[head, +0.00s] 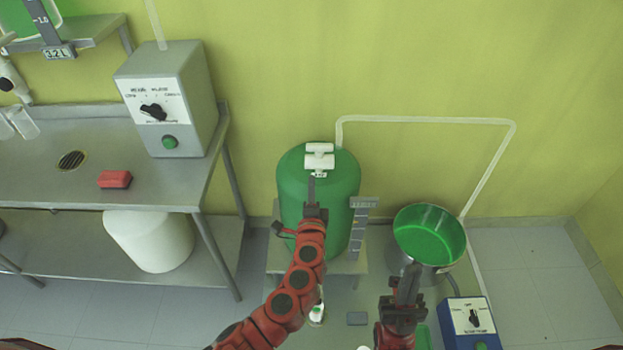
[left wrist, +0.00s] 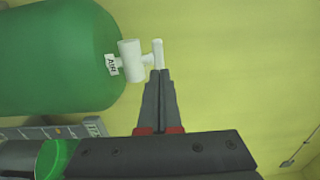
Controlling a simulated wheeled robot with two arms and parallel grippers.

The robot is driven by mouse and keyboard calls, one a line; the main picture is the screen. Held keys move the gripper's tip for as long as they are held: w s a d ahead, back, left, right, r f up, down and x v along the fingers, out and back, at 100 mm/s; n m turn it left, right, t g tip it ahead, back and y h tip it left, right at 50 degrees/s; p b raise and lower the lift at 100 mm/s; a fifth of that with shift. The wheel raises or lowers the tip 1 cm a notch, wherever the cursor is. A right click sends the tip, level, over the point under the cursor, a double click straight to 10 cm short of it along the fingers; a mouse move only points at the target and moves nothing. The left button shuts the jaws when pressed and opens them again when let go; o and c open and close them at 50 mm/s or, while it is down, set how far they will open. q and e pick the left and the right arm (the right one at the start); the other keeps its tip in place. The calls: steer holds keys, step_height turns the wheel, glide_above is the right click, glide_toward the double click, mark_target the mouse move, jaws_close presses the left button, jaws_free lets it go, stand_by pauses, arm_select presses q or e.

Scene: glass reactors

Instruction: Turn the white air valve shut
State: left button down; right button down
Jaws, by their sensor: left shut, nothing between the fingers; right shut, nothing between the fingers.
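The white air valve (head: 319,162) sits on top of the green tank (head: 291,205), with a white "AIR" tag beside it. In the left wrist view the valve body (left wrist: 130,61) shows with its short bar handle (left wrist: 158,53), which lies roughly parallel to the body. My left gripper (head: 312,180) is shut and empty, its tips close to the valve. In the left wrist view its fingertips (left wrist: 158,74) are right at the end of the handle; I cannot tell whether they touch. My right gripper (head: 411,268) is shut and empty, in front of the green-lined pot.
A metal pot with green inside (head: 430,232) stands right of the tank. A blue control box (head: 470,322) is at lower right. A white pipe (head: 430,119) runs along the wall. A steel table (head: 60,180) with a grey control box (head: 165,95) and red block (head: 115,179) is left.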

mark_target(312, 149)
arm_select(q)
steer(key=w+b, duration=0.1)
steer(key=w, duration=1)
steer(key=shift+w+f, duration=0.1)
steer(key=shift+w, duration=0.2)
